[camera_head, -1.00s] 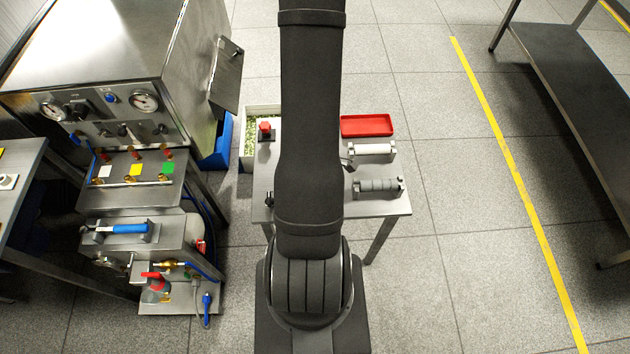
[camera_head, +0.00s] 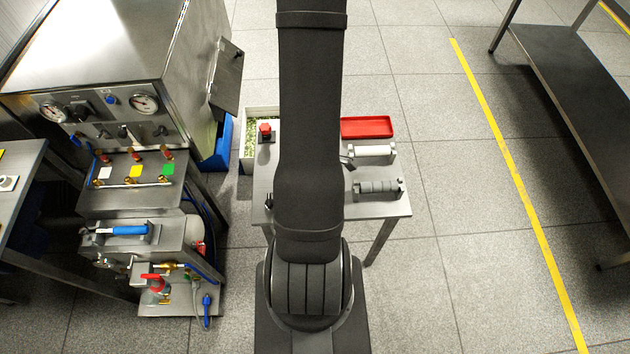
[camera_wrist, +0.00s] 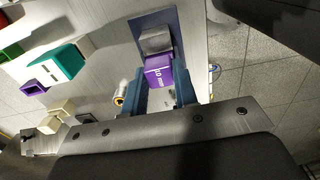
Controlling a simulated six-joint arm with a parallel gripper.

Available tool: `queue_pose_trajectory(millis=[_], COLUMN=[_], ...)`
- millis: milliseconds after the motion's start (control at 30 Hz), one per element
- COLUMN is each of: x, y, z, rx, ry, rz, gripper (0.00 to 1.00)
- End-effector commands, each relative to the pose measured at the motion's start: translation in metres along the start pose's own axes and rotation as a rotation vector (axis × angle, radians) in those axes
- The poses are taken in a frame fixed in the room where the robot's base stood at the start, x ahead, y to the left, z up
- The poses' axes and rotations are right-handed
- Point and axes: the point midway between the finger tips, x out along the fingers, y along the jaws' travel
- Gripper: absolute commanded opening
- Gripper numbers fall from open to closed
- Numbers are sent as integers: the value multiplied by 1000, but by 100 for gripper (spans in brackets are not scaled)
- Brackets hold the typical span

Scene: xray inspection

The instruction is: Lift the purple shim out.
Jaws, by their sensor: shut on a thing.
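The purple shim (camera_wrist: 159,71), with white lettering on its face, is in the upper middle of the wrist view. My gripper (camera_wrist: 160,82) is shut on it, with one blue-grey finger on each side. A silver metal block (camera_wrist: 155,40) lies right behind the shim, on a dark blue-grey plate (camera_wrist: 137,22). I cannot tell whether the shim still touches the block or plate. In the head view my arm hides both the gripper and the shim.
In the wrist view a teal block (camera_wrist: 57,65), another purple piece (camera_wrist: 33,89) and a cream block (camera_wrist: 58,117) stand left. In the head view, a red tray (camera_head: 366,127), a white roller (camera_head: 373,151) and a grey roller (camera_head: 379,187) are right of my arm on the bench.

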Motion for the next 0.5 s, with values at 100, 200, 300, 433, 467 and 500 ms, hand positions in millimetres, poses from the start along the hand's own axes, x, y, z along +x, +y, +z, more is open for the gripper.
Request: queue_pose_trajectory(millis=[100,200,300,433,467,500], x=[-2,-4,-6,-9,-10,-11], y=[0,0,0,0,0,0], z=[0,0,0,0,0,0], rx=[0,0,0,0,0,0], ry=[0,0,0,0,0,0], rz=[0,-1,-1,1,1,1], gripper=[4,4,4,4,4,4])
